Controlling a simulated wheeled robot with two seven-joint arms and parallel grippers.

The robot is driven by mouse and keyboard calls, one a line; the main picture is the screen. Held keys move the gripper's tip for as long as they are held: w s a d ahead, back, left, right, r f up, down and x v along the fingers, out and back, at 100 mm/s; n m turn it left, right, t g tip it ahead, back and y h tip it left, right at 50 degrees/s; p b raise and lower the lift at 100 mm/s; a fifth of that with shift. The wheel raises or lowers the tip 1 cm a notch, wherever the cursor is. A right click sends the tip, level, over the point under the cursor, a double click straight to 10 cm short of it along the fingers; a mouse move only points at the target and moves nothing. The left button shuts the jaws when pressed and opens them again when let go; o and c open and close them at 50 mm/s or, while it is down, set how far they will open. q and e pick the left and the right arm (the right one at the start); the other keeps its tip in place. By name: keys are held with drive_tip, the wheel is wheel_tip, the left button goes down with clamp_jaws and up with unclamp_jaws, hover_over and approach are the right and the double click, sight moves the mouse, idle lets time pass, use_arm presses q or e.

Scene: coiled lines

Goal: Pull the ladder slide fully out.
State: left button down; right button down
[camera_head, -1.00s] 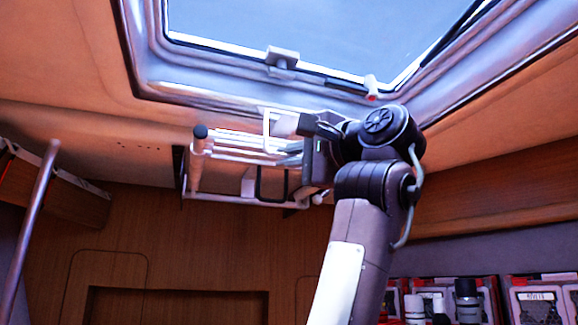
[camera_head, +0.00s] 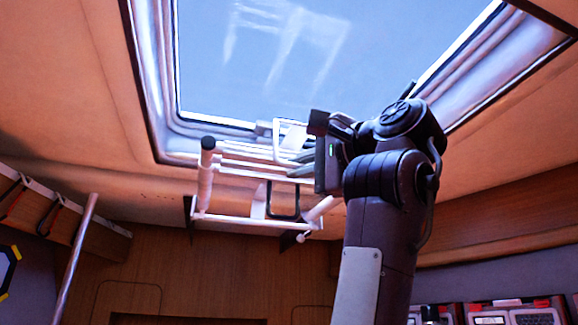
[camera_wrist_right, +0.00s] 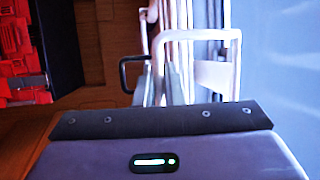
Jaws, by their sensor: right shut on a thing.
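The ladder slide (camera_head: 235,218) is a white tubular frame with a dark-capped bar, hung under the ceiling at the lower edge of the open roof hatch. My right gripper (camera_head: 303,150) is at the right end of its near bars and shut on part of it, a white upright loop standing beside the jaws. The exact contact is hidden behind the gripper's dark body. In the right wrist view, white rails and a white loop (camera_wrist_right: 232,62) stand just beyond the gripper's dark edge, with a black loop (camera_wrist_right: 126,72) to the left. My left gripper is not in view.
The hatch frame (camera_head: 148,85) surrounds bright sky above the ladder. A slanted metal pole (camera_head: 78,250) stands at the left. A wooden wall (camera_head: 215,265) lies behind, and red-edged boxes (camera_head: 515,310) sit at the lower right.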

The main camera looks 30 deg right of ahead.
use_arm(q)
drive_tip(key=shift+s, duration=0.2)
use_arm(e)
drive_tip(key=shift+s, duration=0.1)
drive_tip(key=c, duration=1.5)
unclamp_jaws()
drive_tip(key=shift+s+r, duration=0.1)
drive_tip(key=shift+s, duration=0.15)
drive_tip(key=shift+c, duration=0.2)
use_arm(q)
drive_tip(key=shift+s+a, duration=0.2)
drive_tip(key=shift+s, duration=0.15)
use_arm(e)
drive_tip(key=shift+s, duration=0.1)
